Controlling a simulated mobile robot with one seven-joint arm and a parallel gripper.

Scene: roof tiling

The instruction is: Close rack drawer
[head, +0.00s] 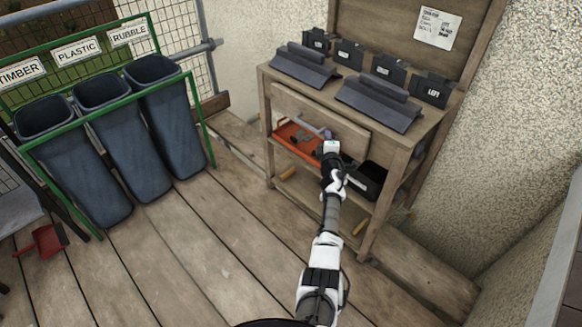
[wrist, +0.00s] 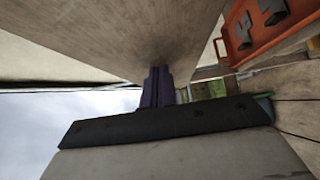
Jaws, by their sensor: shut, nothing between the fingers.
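The wooden rack (head: 386,150) stands against the wall, with a plain wooden drawer front (head: 318,115) just below its top. I cannot tell whether a gap is left behind this front. My gripper (head: 327,135) is shut and empty at the lower edge of the drawer front, right of its middle. In the wrist view my purple fingers (wrist: 157,88) are together, with their tips at or very near a broad wooden surface (wrist: 120,35), likely the drawer front. Contact is not certain. My wrist hides part of the shelf below.
Below the drawer, an orange tray (head: 285,131) with tools and a black box (head: 369,182) sit on the shelf. Dark tiles (head: 378,103) lie on the rack top. Blue-grey bins (head: 175,120) stand left. The plank floor between is clear.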

